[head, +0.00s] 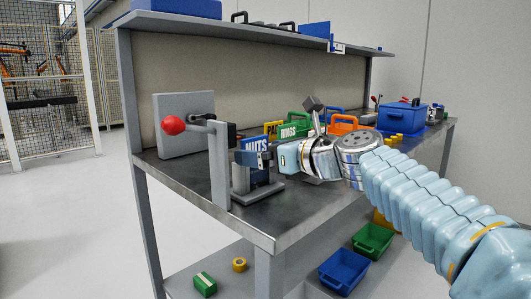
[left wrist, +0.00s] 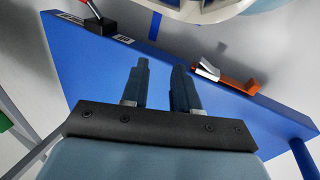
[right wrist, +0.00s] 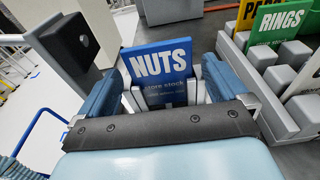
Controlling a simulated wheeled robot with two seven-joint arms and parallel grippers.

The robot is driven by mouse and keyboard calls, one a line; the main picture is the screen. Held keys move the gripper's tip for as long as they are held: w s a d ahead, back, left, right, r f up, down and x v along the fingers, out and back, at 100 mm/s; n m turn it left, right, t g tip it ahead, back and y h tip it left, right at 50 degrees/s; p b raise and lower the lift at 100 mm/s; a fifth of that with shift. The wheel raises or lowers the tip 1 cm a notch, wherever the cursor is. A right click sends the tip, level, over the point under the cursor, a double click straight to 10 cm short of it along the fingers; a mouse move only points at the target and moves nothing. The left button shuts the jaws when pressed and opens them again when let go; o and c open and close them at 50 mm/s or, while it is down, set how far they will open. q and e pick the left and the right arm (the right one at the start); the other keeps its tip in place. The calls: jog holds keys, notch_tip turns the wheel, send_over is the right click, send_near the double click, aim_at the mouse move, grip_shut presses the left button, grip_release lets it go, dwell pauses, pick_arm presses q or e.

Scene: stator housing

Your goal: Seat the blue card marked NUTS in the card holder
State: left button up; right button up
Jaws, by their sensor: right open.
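The blue card marked NUTS (head: 254,144) stands on the bench in the grey card holder (head: 258,192). In the right wrist view the card (right wrist: 163,62) is roughly upright behind the holder's pale uprights (right wrist: 135,98); its lower edge is hidden, so I cannot tell how deep it sits. My right gripper (head: 270,157) is at the card, and in the right wrist view its fingers (right wrist: 160,88) are spread on either side of card and holder. My left gripper (left wrist: 158,85) is empty with fingers apart over a blue surface, and is out of the head view.
A grey fixture with a red-knobbed lever (head: 173,126) stands left of the holder. A green RINGS card (right wrist: 281,22) and a yellow card (right wrist: 250,12) stand to the right in a grey rack (right wrist: 258,95).

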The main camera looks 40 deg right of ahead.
pick_arm(q)
jog(key=shift+r, duration=0.1)
pick_arm(e)
jog(key=shift+s+r, duration=0.15)
jog(key=shift+s, duration=0.25)
pick_arm(q)
jog(key=shift+r+p, duration=0.35)
jog(key=shift+p, duration=0.05)
pick_arm(e)
jog(key=shift+s+d+r, duration=0.1)
jog(key=shift+s, duration=0.65)
jog(key=shift+s+d+r, duration=0.1)
jog(key=shift+s, duration=0.6)
pick_arm(q)
jog(key=shift+r, duration=0.1)
pick_arm(e)
jog(key=shift+s, duration=0.4)
pick_arm(q)
jog(key=shift+w+a+r+p, duration=0.1)
jog(key=shift+a+r+p, duration=0.15)
jog(key=shift+r+p, duration=0.25)
pick_arm(e)
jog(key=s+d+r, duration=0.1)
jog(key=s+r, duration=0.1)
jog(key=s, duration=1.1)
jog(key=shift+s, duration=0.3)
jog(key=shift+d, duration=0.1)
